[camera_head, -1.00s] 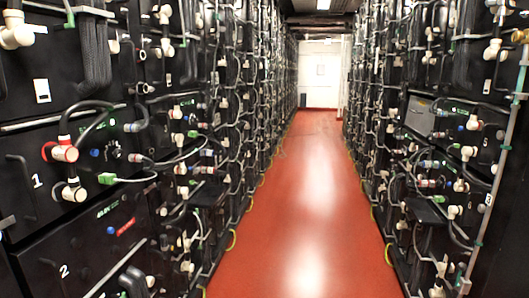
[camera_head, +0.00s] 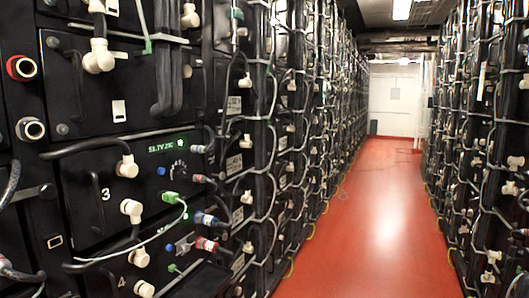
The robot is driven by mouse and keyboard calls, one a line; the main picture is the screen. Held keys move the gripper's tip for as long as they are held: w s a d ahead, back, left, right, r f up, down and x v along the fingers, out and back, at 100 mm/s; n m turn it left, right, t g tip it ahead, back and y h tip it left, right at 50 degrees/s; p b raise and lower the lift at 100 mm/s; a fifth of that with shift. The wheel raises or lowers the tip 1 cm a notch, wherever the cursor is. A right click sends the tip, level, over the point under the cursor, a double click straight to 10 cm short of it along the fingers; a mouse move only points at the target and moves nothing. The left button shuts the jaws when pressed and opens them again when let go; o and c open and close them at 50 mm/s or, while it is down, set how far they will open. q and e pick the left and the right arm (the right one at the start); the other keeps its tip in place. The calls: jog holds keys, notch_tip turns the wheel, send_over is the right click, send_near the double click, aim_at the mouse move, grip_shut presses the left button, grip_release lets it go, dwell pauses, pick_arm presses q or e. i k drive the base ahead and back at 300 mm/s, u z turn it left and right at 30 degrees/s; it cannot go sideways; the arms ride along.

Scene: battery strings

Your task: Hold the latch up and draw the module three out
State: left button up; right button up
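Module three (camera_head: 75,205) is a black box in the left rack, with a white 3 on its front. It has a green lit display (camera_head: 175,147), a dark upright handle (camera_head: 97,200) left of the number, and white elbow connectors (camera_head: 127,167) with black cables. A green plug (camera_head: 171,197) with a pale cable sits in its front. The front looks flush with the rack. I cannot tell which part is the latch. Neither of my grippers is in view.
Module four, marked 4 (camera_head: 121,282), sits below, cut by the bottom edge. Cables cross the fronts.

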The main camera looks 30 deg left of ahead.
aim_at(102, 191)
jog(key=i, duration=2.3)
jog(key=u, duration=3.05)
